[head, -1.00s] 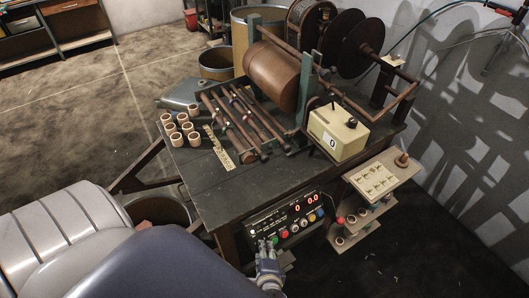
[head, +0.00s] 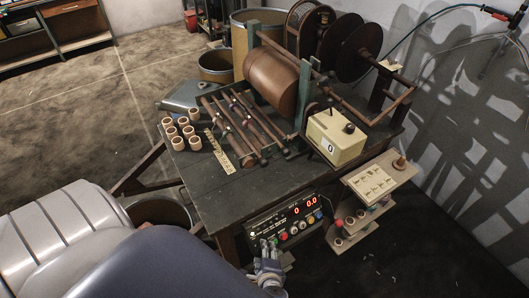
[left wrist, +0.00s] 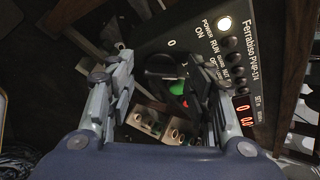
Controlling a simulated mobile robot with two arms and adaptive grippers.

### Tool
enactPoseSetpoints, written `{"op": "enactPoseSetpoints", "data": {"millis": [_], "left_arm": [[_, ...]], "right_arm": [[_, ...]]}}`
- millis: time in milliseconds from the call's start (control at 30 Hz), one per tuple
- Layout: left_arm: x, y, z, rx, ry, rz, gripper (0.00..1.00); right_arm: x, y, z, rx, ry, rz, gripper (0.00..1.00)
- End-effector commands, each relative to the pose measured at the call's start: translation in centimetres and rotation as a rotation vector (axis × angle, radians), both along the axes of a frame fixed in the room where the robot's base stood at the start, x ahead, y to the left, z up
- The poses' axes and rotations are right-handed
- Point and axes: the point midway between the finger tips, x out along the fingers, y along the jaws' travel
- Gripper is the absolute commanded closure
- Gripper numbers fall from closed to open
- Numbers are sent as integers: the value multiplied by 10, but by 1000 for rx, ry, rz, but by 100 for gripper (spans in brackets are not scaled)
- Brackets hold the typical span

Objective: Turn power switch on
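The control box (head: 290,214) hangs under the front edge of the workbench; its red digits are lit. In the left wrist view its panel reads POWER, RUN and ON, and a white lamp (left wrist: 224,23) by POWER glows. The black rotary power switch (left wrist: 160,68), with 0 and 1 marks around it, lies between the fingers of my left gripper (left wrist: 165,72). The fingers are apart, one on each side of the knob; contact cannot be told. The left gripper also shows at the box's left end in the head view (head: 269,246). My right gripper is not in view.
The workbench (head: 200,185) carries the winding machine (head: 272,75), a cream counter box (head: 338,137) and several cores (head: 186,132). A small shelf (head: 381,182) stands to the right.

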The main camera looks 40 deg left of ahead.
Motion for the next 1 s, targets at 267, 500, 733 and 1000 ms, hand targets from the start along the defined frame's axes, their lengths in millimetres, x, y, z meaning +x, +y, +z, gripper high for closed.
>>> {"op": "enactPoseSetpoints", "data": {"millis": [267,500,733,1000], "left_arm": [[0,0,0,-1,-1,1,48],[-13,-12,13,-4,0,0,48],[-41,-38,46,-4,1,1,48],[-62,-58,74,-1,0,1,48]], "right_arm": [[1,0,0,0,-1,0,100],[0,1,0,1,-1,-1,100],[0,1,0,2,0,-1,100],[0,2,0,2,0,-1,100]]}}
